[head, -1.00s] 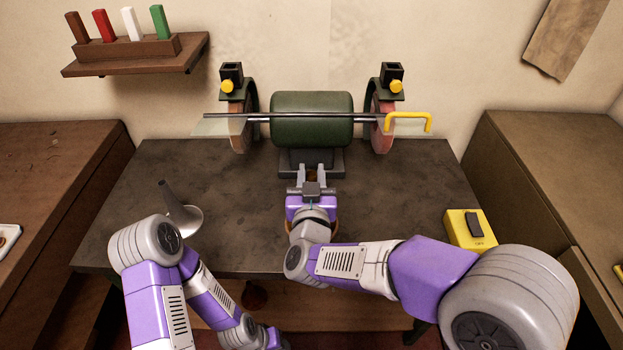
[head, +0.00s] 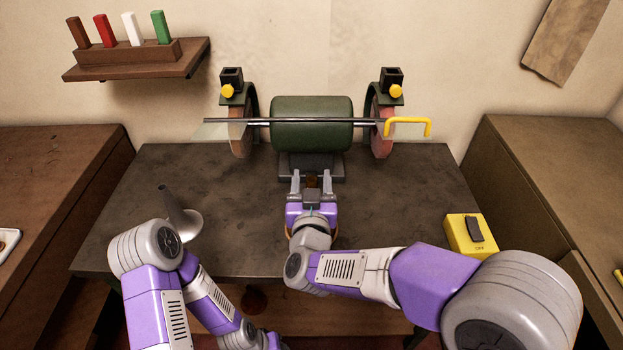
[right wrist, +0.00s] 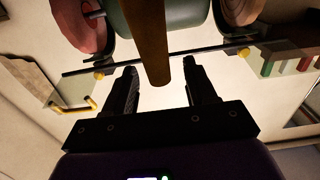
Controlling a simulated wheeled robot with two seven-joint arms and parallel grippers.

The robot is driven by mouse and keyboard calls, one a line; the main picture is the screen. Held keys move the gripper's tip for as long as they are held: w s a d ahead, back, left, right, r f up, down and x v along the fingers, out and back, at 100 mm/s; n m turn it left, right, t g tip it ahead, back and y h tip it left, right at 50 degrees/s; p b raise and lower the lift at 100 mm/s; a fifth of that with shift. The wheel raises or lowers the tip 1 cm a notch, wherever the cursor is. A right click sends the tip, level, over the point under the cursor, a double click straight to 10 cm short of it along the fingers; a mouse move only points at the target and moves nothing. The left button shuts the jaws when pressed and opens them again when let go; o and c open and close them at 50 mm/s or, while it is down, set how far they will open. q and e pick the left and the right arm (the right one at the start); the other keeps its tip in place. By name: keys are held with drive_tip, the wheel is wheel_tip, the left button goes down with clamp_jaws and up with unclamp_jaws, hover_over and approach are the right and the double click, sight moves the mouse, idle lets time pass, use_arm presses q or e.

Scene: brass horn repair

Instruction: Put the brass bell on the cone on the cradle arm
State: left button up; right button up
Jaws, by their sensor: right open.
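The brass bell (head: 312,181) shows as a brown-gold stem end between the fingers of my right gripper (head: 312,180). In the right wrist view its tapered stem (right wrist: 150,40) runs down between the open fingers (right wrist: 160,85), with a gap on each side. Slivers of its curved edge show beside my right wrist, which hides most of it. The grey cone (head: 175,208), with a narrow tip and a wide flared foot, stands on the bench at left. My left arm hides what is near its foot, and I cannot make out the cradle arm. My left gripper is out of view.
A green bench grinder (head: 311,124) with two wheels stands behind the right gripper, a long rod across its front. A yellow switch box (head: 470,235) sits at the bench's right front. The dark bench (head: 400,200) is clear between grinder and box.

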drive_tip(key=s, duration=1.1)
drive_tip(key=shift+s, duration=0.3)
